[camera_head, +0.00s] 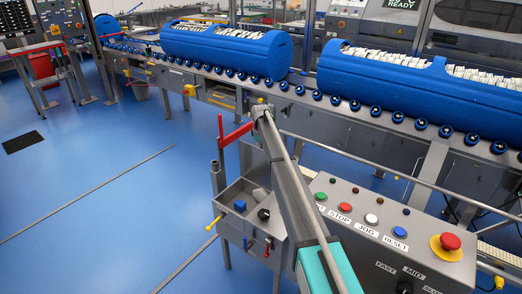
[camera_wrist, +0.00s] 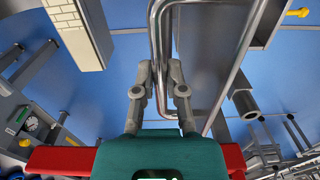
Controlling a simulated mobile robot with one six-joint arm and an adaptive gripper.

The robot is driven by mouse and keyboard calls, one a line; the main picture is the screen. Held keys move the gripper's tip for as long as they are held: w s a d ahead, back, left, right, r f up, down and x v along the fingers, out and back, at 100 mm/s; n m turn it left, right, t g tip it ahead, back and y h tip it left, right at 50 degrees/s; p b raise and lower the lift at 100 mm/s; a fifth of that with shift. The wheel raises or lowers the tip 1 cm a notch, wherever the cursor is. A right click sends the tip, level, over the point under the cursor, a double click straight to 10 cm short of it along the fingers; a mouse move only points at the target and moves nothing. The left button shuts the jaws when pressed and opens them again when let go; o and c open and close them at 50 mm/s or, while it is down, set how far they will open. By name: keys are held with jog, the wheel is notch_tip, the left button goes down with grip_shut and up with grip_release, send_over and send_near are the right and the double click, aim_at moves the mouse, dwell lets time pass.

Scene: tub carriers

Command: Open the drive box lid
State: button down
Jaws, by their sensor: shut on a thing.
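My gripper (camera_head: 262,108) is at the far end of my arm, close under the front edge of the roller conveyor. In the wrist view its two grey fingers (camera_wrist: 160,72) are on either side of a bent chrome tube (camera_wrist: 157,38) and are shut on it. The tube runs between the fingertips and bends lower in that view. I cannot tell which part is the drive box lid, or whether this tube is its handle. My arm and gripper hide what lies directly behind them in the head view.
Blue tubs (camera_head: 225,48) filled with white pieces lie on the roller conveyor (camera_head: 300,88). A push-button panel (camera_head: 345,190) stands right of my arm. An open grey tray (camera_head: 232,192) and a red bar (camera_head: 235,133) are at its left.

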jog(key=shift+w+d, duration=0.35)
jog(key=shift+w, duration=0.2)
jog(key=c, duration=0.7)
grip_release()
jog(key=shift+d+f, duration=0.1)
jog(key=shift+s, duration=0.25)
